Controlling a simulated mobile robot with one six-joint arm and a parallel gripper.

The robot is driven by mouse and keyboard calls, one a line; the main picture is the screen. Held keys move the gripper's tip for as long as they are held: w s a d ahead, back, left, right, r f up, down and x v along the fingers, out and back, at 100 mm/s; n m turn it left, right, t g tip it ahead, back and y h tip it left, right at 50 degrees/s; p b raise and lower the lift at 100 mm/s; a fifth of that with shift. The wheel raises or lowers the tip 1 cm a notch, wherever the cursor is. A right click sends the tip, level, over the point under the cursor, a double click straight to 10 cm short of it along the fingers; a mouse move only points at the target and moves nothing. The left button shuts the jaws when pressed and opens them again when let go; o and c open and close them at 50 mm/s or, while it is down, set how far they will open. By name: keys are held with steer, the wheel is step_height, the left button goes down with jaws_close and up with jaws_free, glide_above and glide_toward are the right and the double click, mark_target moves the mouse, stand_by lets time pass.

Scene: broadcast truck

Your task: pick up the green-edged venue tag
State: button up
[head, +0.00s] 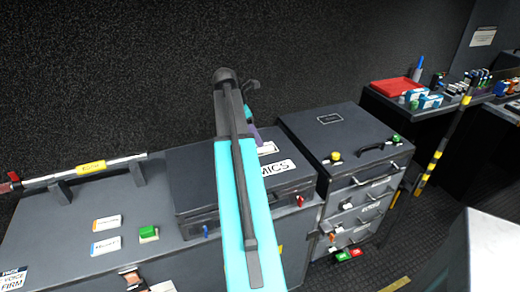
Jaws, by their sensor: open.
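I cannot make out a tag with a clearly green edge. Two small pale tags lie flat on the left grey counter: an orange-marked tag (107,222) and, just in front of it, a blue-marked tag (106,246). To their right, a green block (148,232) sits on a pale base; its exact nature is too small to tell. My gripper (252,86) is open, raised behind the upper end of my cyan arm and partly hidden by it. It is well up and right of the tags, apart from them. My arm hides part of the counter and case.
A dark case marked "MICS" (190,186) stands on the counter beside the tags. A rail with a yellow label (120,164) runs along the back. A drawer cabinet (300,122) stands right, and a red tray (393,86) lies on the far desk.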

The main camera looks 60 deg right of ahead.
steer(key=shift+p+x, duration=0.6)
steer(key=shift+x, duration=2)
steer(key=shift+s+d+p, duration=0.1)
steer(key=shift+s+p, duration=0.05)
steer(key=shift+p, duration=0.15)
steer(key=c, duration=1.1)
steer(key=shift+r, duration=0.1)
steer(key=shift+r+b, duration=0.75)
steer(key=shift+r, duration=1)
steer(key=s+a, duration=0.3)
steer(key=a, duration=0.1)
steer(key=s+a+r+b, duration=0.1)
steer(key=s+a, duration=0.2)
steer(key=a, duration=0.1)
steer(key=s+a+b, duration=0.1)
steer(key=s+a, duration=0.2)
steer(key=a, duration=0.1)
steer(key=shift+s+a+r, duration=0.2)
steer(key=shift+s+a, duration=0.1)
steer(key=shift+s, duration=0.1)
